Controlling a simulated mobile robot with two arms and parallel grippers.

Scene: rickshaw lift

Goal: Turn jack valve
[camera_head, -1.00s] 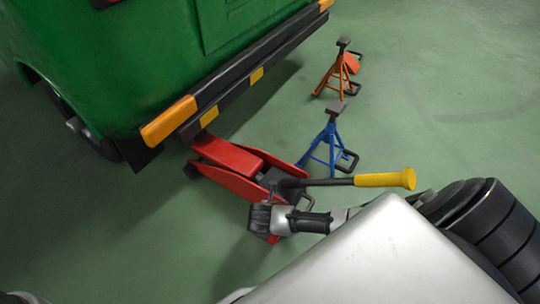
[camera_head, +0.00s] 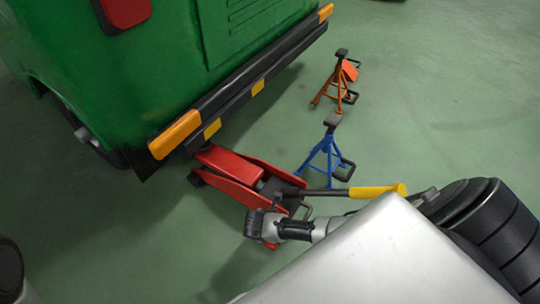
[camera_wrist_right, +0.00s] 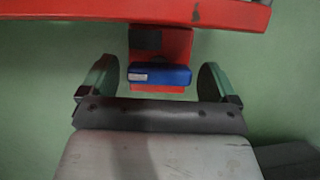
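A red floor jack (camera_head: 238,178) with a black handle and yellow grip (camera_head: 378,191) stands at the rear of the green vehicle. My right gripper (camera_head: 254,226) is at the near end of the jack, low beside it. In the right wrist view, that gripper (camera_wrist_right: 156,82) is open, with its two fingers well apart. A small blue valve piece (camera_wrist_right: 160,76) on a red bracket lies between the fingers. Gaps show on both sides, so the fingers do not appear to touch it. My left gripper is not visible.
A blue jack stand (camera_head: 326,150) and an orange jack stand (camera_head: 338,82) stand beyond the jack. The green vehicle (camera_head: 130,70) with its black bumper (camera_head: 255,75) fills the upper left. The green floor is clear at the right.

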